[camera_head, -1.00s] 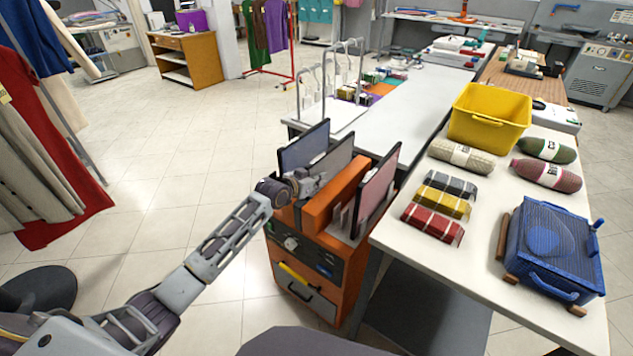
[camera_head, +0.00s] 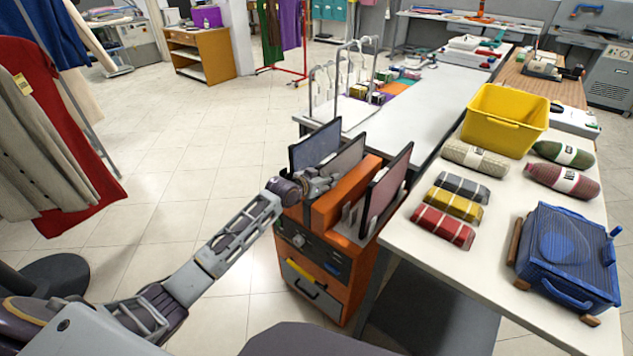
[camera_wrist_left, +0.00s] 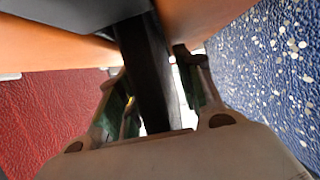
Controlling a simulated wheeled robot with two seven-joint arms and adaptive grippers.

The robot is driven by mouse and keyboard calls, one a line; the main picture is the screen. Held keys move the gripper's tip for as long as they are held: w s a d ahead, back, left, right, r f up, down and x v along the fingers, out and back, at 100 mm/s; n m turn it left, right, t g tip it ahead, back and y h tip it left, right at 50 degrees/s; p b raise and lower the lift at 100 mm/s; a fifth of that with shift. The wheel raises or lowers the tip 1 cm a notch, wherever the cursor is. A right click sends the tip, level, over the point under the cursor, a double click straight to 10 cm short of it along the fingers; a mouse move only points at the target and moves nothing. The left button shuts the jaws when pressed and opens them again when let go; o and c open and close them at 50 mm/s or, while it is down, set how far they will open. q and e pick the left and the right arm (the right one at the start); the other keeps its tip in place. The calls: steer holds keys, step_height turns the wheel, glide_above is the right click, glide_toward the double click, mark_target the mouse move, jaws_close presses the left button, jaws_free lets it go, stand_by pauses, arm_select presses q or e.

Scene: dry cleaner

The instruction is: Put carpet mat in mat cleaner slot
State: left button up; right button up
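The orange mat cleaner (camera_head: 330,265) stands left of the white table. Upright in its top are a blue mat (camera_head: 313,146), a grey mat (camera_head: 346,160) and a dark red mat (camera_head: 389,188). My left gripper (camera_head: 318,187) is at the near edge of the grey mat, between the blue mat and an orange block. In the left wrist view its fingers (camera_wrist_left: 160,100) stand on either side of a dark upright strip (camera_wrist_left: 150,65), seemingly the grey mat edge-on, with thin light gaps beside it. Red (camera_wrist_left: 45,110) and speckled blue (camera_wrist_left: 275,70) mat surfaces flank it. My right gripper is out of view.
The white table (camera_head: 430,245) holds folded cloths (camera_head: 451,203), rolled mats (camera_head: 563,180), a yellow bin (camera_head: 505,118) and a blue ribbed box (camera_head: 565,255). A metal rack (camera_head: 342,85) stands behind the cleaner. Clothes hang at left (camera_head: 75,150). Open floor lies left of the cleaner.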

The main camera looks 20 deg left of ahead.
arm_select(q)
steer(key=shift+p+v, duration=0.55)
steer(key=shift+v, duration=4.9)
steer(key=shift+s+a+r, duration=0.1)
steer(key=shift+s+r, duration=0.05)
steer(key=shift+s, duration=0.2)
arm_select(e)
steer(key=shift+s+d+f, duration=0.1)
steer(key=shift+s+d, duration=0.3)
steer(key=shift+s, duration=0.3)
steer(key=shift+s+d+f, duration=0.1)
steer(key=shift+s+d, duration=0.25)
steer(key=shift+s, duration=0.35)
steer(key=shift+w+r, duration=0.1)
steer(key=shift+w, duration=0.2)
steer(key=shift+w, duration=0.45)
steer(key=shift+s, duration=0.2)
